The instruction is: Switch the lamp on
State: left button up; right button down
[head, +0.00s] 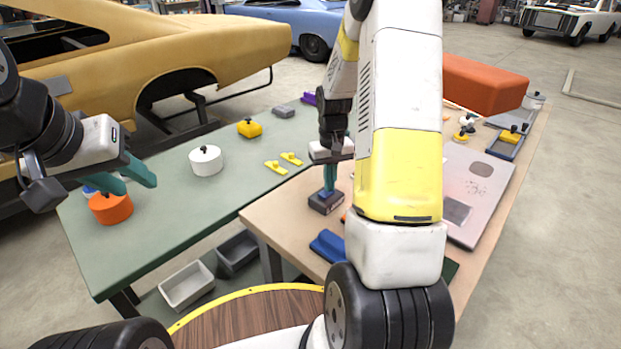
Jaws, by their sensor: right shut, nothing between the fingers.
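A small dark box (321,206) with a blue top part sits near the left edge of the tan table; it may be a switch box. My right gripper (329,186) points down at it, with teal fingers shut and empty. Its tips are at or just above the blue part; I cannot tell whether they touch. No lamp is clearly recognisable, and my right arm hides part of the tan table. My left gripper (131,180) is open and empty above the green table, by the orange lidded pot (111,210).
A blue object (328,245) lies on the tan table (285,215). A large orange box (485,85) and a pale panel (490,190) are at right.

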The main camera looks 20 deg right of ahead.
jog(key=shift+r, duration=3.45)
jog(key=s+a+r+t, duration=0.1)
jog(key=s+a+r, duration=0.25)
jog(key=r, duration=0.25)
jog(key=s+a+r+t, duration=0.2)
jog(key=s+r, duration=0.2)
jog(key=r, duration=0.2)
jog(key=s+a+r+t+y, duration=0.1)
jog(key=s+a+r, duration=0.2)
jog(key=s, duration=0.4)
jog(key=s+a+r+t+y, duration=0.1)
jog(key=s+a+r+t, duration=0.1)
jog(key=s, duration=0.4)
jog(key=shift+s+a+r+n, duration=0.3)
jog(key=shift+s+a+r, duration=0.1)
jog(key=shift+a, duration=0.3)
